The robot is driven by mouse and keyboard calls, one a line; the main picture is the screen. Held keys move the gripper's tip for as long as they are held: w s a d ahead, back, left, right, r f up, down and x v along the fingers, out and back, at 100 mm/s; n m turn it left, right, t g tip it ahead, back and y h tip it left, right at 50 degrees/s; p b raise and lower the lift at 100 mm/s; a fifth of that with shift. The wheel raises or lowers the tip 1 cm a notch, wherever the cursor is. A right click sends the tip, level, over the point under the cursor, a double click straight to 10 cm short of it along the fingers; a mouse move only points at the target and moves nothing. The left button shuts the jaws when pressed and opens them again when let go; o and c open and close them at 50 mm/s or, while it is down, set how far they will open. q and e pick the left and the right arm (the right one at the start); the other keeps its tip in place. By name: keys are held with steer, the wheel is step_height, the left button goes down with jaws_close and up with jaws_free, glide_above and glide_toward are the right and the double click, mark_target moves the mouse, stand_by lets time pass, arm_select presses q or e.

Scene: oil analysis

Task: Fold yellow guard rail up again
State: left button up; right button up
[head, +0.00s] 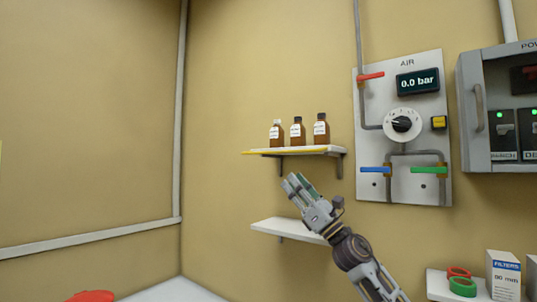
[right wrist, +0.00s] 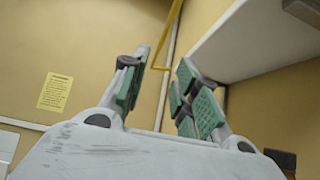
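The yellow guard rail (head: 285,153) runs along the front edge of the upper shelf (head: 330,150), at about the level of the shelf board. In the right wrist view the rail (right wrist: 173,35) is a thin yellow bar beyond and above the fingertips, with a short bend at its lower end. My right gripper (head: 296,184) is below the upper shelf and its rail, pointing up and left. In the right wrist view its green-padded fingers (right wrist: 163,75) are apart with nothing between them. It appears clear of the rail. My left gripper is not in view.
Several brown bottles (head: 297,132) stand on the upper shelf. A lower white shelf (head: 285,229) lies behind my right arm. An air panel (head: 405,180) with valves is to the right. A filter box (head: 503,272) and coloured rings (head: 462,285) sit lower right.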

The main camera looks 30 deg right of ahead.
mark_target(269, 153)
steer(key=shift+p+x, duration=3.25)
steer(key=shift+x, duration=3.55)
steer(key=shift+c, duration=0.5)
jaws_close()
